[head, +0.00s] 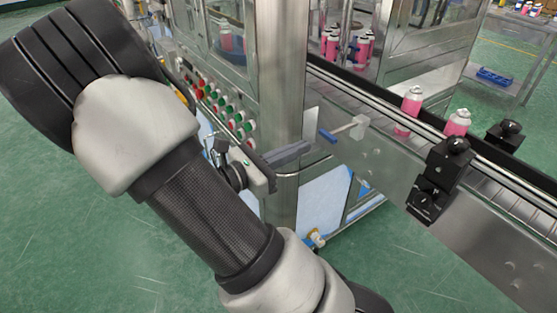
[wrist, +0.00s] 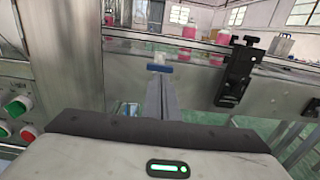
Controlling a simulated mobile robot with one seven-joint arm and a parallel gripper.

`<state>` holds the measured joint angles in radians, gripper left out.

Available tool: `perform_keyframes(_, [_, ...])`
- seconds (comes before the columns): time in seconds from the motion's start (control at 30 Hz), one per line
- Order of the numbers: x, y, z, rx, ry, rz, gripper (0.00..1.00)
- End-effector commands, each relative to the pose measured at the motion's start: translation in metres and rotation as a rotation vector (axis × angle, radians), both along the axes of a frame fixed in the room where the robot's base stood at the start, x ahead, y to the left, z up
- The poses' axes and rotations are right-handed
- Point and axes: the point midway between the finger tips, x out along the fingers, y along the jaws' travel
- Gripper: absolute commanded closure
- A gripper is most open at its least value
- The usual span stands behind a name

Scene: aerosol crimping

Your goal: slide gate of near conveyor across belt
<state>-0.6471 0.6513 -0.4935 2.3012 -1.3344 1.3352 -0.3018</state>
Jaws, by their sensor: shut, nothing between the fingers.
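The gate of the near conveyor shows in the head view as a thin rod with a blue end (head: 327,136) and a white block (head: 360,127) at the conveyor's side. In the wrist view its blue end (wrist: 159,69) and white block (wrist: 159,58) are straight ahead, just beyond my fingertips. My gripper (head: 308,147) is shut and empty, its fingers pointing at the blue end from the left. In the wrist view the closed fingers (wrist: 160,88) are in the middle. I cannot tell whether they touch the blue end.
Pink cans (head: 409,111) stand on the near conveyor (head: 500,187). A black clamp bracket (head: 439,180) sticks out from its side, right of the gate. A steel machine post (head: 281,80) and a panel of coloured buttons (head: 216,108) are close beside my arm.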

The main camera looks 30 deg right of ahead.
Motion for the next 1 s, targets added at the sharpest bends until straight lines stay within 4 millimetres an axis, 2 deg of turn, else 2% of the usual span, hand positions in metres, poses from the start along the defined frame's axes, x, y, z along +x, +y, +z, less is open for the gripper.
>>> perform_keyframes(0.1, [0.0, -0.023, -0.002, 0.0, 0.0, -0.004, 1.0])
perform_keyframes(0.3, [0.003, -0.046, -0.001, 0.0, 0.0, -0.002, 1.0])
perform_keyframes(0.8, [0.004, -0.055, 0.001, 0.001, 0.0, -0.002, 1.0])
perform_keyframes(0.87, [0.004, -0.063, 0.002, -0.001, 0.0, -0.005, 1.0])
perform_keyframes(1.0, [0.005, -0.093, 0.003, -0.001, 0.0, -0.008, 1.0])
